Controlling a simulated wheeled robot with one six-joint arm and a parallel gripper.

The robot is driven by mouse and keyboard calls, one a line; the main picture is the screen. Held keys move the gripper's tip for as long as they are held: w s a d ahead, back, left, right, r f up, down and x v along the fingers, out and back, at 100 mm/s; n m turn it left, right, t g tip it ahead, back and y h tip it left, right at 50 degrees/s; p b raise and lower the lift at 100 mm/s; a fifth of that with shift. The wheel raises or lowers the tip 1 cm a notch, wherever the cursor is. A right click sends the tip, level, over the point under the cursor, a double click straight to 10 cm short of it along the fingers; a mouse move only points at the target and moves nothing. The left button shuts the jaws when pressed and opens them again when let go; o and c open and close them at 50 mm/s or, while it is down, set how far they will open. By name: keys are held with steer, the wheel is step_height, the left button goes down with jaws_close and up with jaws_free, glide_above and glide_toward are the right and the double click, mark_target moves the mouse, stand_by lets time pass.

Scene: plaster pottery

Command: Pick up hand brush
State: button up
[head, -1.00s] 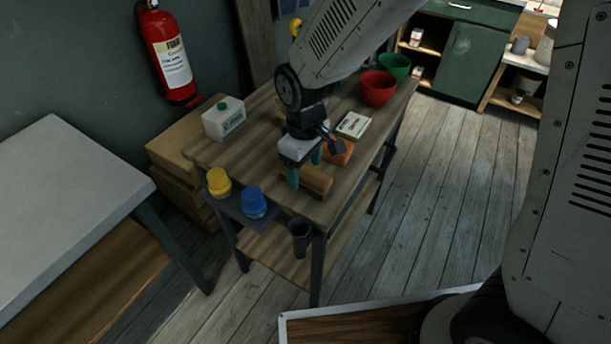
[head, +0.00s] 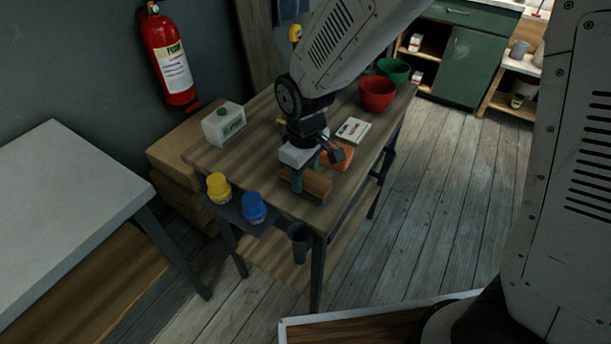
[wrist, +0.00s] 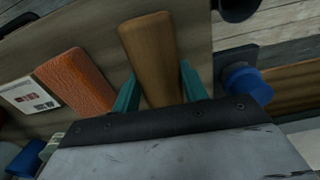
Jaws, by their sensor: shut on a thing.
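The hand brush (head: 318,183) shows as a brown wooden block near the front right corner of the wooden table (head: 262,135). In the wrist view the brush (wrist: 150,48) runs between the two teal fingers, one on each side. My gripper (head: 304,177), also at the bottom of the wrist view (wrist: 158,92), is shut on the brush. The brush still appears at table level. Its underside is hidden.
An orange block (head: 337,158) lies close behind the brush. A labelled box (head: 353,130), a red bowl (head: 377,93) and a white container (head: 224,124) stand further back. Yellow (head: 219,187) and blue (head: 253,207) jars sit on a front side shelf.

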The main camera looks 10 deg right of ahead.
mark_target(305, 174)
steer(key=shift+r, duration=0.5)
step_height(305, 174, up, 2)
steer(key=shift+r, duration=0.2)
steer(key=s+a, duration=0.2)
steer(key=s, duration=0.5)
steer(key=s+a+r, duration=0.1)
steer(key=s+a, duration=0.1)
steer(key=s, duration=0.6)
steer(key=shift+s+a, duration=0.25)
